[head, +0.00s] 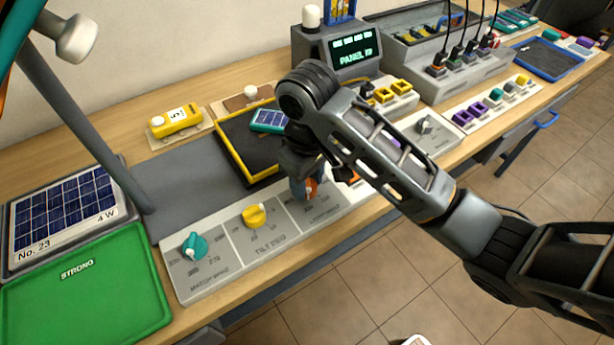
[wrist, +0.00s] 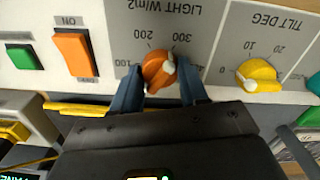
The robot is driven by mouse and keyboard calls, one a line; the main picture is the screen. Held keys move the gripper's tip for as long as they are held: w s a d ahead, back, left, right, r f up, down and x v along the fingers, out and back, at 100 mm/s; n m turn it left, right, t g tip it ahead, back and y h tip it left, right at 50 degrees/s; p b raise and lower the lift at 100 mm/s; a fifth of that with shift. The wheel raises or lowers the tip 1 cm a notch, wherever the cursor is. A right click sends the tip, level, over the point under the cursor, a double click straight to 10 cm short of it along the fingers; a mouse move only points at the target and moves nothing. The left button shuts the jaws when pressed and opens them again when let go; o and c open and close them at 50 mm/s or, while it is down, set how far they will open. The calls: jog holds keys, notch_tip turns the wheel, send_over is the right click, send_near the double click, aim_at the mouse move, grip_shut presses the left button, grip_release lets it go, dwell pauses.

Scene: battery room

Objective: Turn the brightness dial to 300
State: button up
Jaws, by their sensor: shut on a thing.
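The brightness dial is an orange knob (wrist: 157,71) on the white panel under the words LIGHT W/m2, which read upside down in the wrist view. Marks 100, 200 and 300 show around it; a further mark at right is partly hidden. Its white pointer is turned up and to the right, roughly toward 300. My gripper (wrist: 160,90) is shut on the dial, with a blue finger at each side. In the head view my gripper (head: 305,187) is at the panel's right part, and the dial (head: 312,186) is mostly hidden behind it.
A yellow tilt dial (head: 254,216) and a teal dial (head: 194,247) stand on the same panel to the left. An orange ON switch (wrist: 73,54) and a green button (wrist: 20,57) are near the dial. A black tray with yellow edges (head: 241,160) lies behind.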

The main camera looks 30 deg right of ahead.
aim_at(308, 180)
jog(key=shift+s+d, duration=0.1)
jog(key=o, duration=1.1)
jog(key=shift+c, duration=0.2)
jog(key=shift+r, duration=0.15)
jog(key=shift+r, duration=3.75)
